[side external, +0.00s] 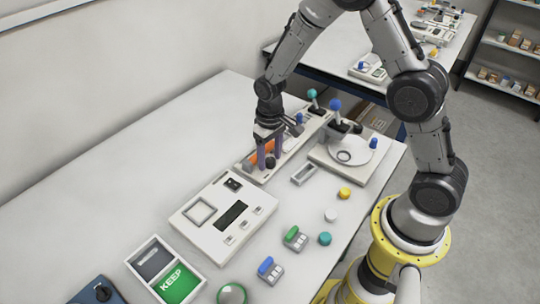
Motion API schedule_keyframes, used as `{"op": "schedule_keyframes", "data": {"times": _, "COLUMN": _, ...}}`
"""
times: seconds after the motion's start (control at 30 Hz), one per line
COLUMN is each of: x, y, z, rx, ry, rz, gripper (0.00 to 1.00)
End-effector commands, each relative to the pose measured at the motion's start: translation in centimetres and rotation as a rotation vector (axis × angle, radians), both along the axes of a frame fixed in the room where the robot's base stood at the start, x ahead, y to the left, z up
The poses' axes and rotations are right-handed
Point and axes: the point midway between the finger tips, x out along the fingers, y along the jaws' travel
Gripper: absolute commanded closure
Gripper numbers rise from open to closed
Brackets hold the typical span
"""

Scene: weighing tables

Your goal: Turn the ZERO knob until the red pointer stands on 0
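My gripper (270,164) points down over the near left end of a long, narrow light-coloured instrument (296,149). An orange part (259,149) of the instrument shows behind the fingers. The red pointer and the 0 mark cannot be made out; the gripper hides part of the instrument and the rest is too small.
A balance with a round pan (352,150) and blue knobs stands to the right. A flat white scale (224,212) is in front. A tray with a green KEEP section (178,284), small coloured caps and two clip-like blocks lie nearer. The table's left part is clear.

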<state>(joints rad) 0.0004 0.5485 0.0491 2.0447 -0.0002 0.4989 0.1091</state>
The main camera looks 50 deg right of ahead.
Motion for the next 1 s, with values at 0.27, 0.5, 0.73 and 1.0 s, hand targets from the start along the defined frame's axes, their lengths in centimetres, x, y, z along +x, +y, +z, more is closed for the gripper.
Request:
{"op": "schedule_keyframes", "data": {"times": 0.27, "x": 0.0, "y": 0.0, "z": 0.03, "rx": 0.0, "ry": 0.0, "rz": 0.0, "gripper": 0.88}}
{"op": "schedule_keyframes", "data": {"times": 0.5, "x": 0.0, "y": 0.0, "z": 0.05, "rx": 0.0, "ry": 0.0, "rz": 0.002, "gripper": 1.0}}
{"op": "schedule_keyframes", "data": {"times": 0.73, "x": 0.0, "y": 0.02, "z": 0.09, "rx": 0.0, "ry": 0.0, "rz": 0.144, "gripper": 1.0}}
{"op": "schedule_keyframes", "data": {"times": 1.0, "x": 0.0, "y": 0.06, "z": 0.1, "rx": 0.0, "ry": 0.0, "rz": 0.399, "gripper": 1.0}}
